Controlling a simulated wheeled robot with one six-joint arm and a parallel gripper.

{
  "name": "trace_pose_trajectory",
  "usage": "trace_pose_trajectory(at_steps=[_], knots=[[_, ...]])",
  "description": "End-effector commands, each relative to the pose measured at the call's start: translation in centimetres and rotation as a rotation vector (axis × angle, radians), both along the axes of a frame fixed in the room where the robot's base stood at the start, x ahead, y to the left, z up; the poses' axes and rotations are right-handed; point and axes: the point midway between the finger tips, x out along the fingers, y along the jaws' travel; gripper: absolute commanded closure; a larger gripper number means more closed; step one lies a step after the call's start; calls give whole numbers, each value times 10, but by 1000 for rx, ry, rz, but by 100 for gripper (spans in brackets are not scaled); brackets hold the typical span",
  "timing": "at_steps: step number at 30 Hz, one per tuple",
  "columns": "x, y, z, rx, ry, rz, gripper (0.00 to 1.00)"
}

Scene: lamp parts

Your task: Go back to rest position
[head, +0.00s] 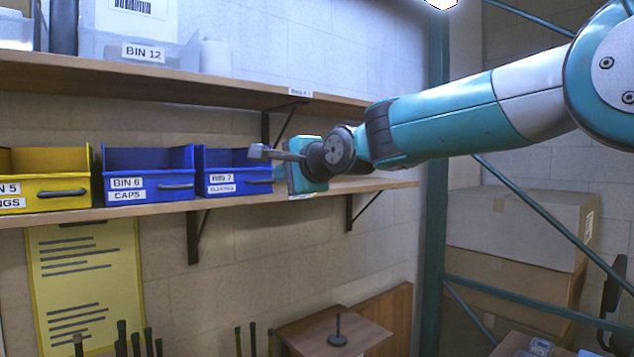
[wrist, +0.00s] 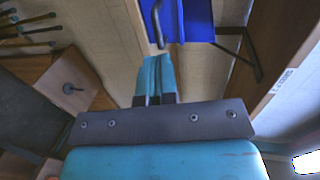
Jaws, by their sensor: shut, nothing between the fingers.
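My gripper (head: 279,172) is at the right end of the lower shelf, just right of the blue BIN 7 (head: 222,177). Its teal fingers are together with nothing between them, and they also show in the wrist view (wrist: 157,62). In the wrist view a blue bin (wrist: 190,20) with a dark handle (wrist: 157,24) lies just beyond the fingertips. I cannot tell whether the fingers touch it. My arm reaches in from the right in the head view.
The lower shelf (head: 370,185) also holds blue BIN 6 (head: 150,160) and a yellow bin (head: 45,165). An upper shelf (head: 200,83) carries BIN 12 (head: 143,50). A teal post (head: 433,220) and cardboard boxes (head: 520,225) stand right. A dark peg on a base (head: 337,335) sits below.

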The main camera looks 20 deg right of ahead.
Motion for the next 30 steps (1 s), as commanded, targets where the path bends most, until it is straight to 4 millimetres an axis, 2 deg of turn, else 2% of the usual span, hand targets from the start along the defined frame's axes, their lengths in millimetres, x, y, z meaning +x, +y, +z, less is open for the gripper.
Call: trace_pose_trajectory(at_steps=[1,3,9,16,19,20,23,26,27,29,30], knots=[[-12,-7,-5,0,-2,-3,100],[-27,-17,-2,-1,0,-9,100],[-57,-34,8,-1,3,-13,100],[-70,-37,13,-1,7,-10,100],[-74,-34,6,-30,18,5,100],[-76,-33,-1,-54,26,16,100],[-96,-24,-39,-205,78,97,100],[-134,-13,-99,-440,147,262,100],[-154,-9,-124,-541,172,349,100],[-186,-5,-161,-686,201,498,100],[-209,-4,-184,-774,214,603,100]])
